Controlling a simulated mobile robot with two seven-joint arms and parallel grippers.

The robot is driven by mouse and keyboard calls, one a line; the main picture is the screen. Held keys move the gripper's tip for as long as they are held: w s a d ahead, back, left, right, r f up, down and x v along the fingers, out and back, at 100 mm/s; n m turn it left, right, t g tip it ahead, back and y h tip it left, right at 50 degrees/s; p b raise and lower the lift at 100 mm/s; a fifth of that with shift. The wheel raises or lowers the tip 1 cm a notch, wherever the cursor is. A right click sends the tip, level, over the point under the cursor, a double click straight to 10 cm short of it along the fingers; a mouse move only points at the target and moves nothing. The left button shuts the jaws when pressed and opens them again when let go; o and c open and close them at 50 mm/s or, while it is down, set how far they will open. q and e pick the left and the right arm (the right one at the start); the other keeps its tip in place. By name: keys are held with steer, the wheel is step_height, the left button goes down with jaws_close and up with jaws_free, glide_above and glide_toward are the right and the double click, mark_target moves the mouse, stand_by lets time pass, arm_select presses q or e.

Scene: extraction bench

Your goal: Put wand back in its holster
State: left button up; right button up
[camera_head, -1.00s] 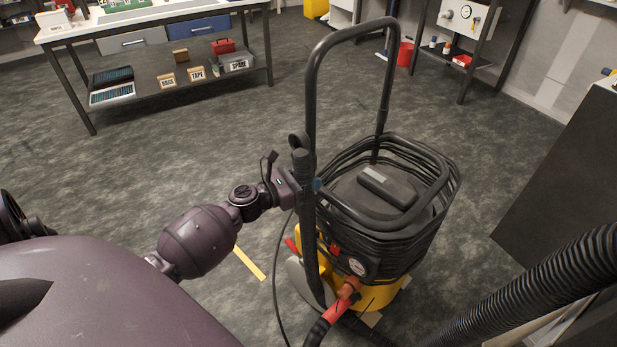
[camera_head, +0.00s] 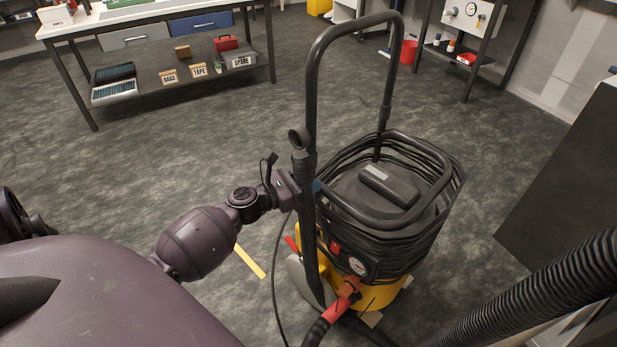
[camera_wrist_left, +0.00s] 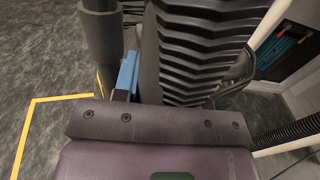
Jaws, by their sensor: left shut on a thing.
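The wand (camera_head: 309,225) is a long dark tube, nearly upright, at the left side of the yellow and black extractor (camera_head: 379,292). My left gripper (camera_head: 288,190) is shut on the wand's upper part, below its angled open top end. A dark tube (camera_wrist_left: 101,50) and a blue piece (camera_wrist_left: 128,72) stand just beyond my gripper in the left wrist view; the fingertips are not clear there. I cannot make out the holster or whether the wand sits in it. My right gripper is out of view.
The extractor's tall handle (camera_head: 312,85) rises close behind the wand. Black cable is coiled around its body. A ribbed hose (camera_head: 540,290) crosses the lower right, beside a dark cabinet (camera_head: 565,190). A workbench (camera_head: 160,22) stands at the back left.

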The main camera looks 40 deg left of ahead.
arm_select(q)
steer(key=shift+f, duration=0.35)
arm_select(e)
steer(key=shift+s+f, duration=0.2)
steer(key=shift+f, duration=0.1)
arm_select(q)
steer(key=shift+f+b, duration=0.55)
steer(key=shift+f, duration=0.05)
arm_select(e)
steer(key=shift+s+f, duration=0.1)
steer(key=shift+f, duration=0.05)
